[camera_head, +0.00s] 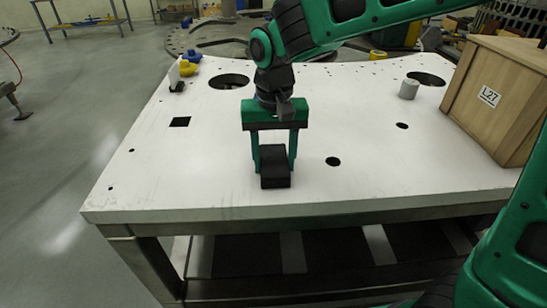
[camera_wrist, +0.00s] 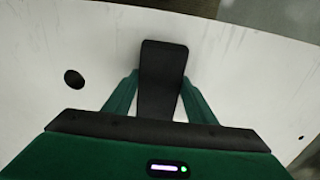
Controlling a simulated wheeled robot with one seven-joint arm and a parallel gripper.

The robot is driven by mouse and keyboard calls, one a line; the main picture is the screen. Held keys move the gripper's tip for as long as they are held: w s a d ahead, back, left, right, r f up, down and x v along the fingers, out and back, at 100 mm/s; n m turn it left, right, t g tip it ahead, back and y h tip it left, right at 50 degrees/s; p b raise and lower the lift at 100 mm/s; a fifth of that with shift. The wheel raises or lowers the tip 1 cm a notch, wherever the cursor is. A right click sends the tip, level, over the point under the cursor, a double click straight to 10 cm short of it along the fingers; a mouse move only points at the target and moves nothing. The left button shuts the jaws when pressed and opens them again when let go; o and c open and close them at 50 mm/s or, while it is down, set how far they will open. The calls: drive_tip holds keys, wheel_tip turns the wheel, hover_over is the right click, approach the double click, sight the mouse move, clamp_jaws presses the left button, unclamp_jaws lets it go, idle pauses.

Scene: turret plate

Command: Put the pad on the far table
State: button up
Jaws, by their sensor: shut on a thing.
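My gripper (camera_head: 274,160) is over the front middle of the white plate-topped table (camera_head: 230,190), pointing down. Its green fingers are shut on a black, block-like pad (camera_head: 275,168). In the wrist view the pad (camera_wrist: 163,75) lies lengthwise between the fingers and sticks out past them. I cannot tell whether it touches the white top or hangs just above it. A table with thin blue legs (camera_head: 88,23) stands far off at the top left, with small items on it; it may be the far table.
A wooden crate marked L27 (camera_head: 500,95) stands at the right. A grey cylinder (camera_head: 409,89) is near a round hole. Yellow and blue pieces (camera_head: 190,63) sit at the back left. The top has several holes and a black square (camera_head: 180,121). Open floor (camera_head: 60,110) lies left.

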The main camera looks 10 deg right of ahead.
sight(274, 160)
drive_tip(key=o, duration=1.1)
drive_tip(key=shift+f, duration=0.1)
wheel_tip(274, 160, up, 12)
drive_tip(key=shift+r, duration=0.2)
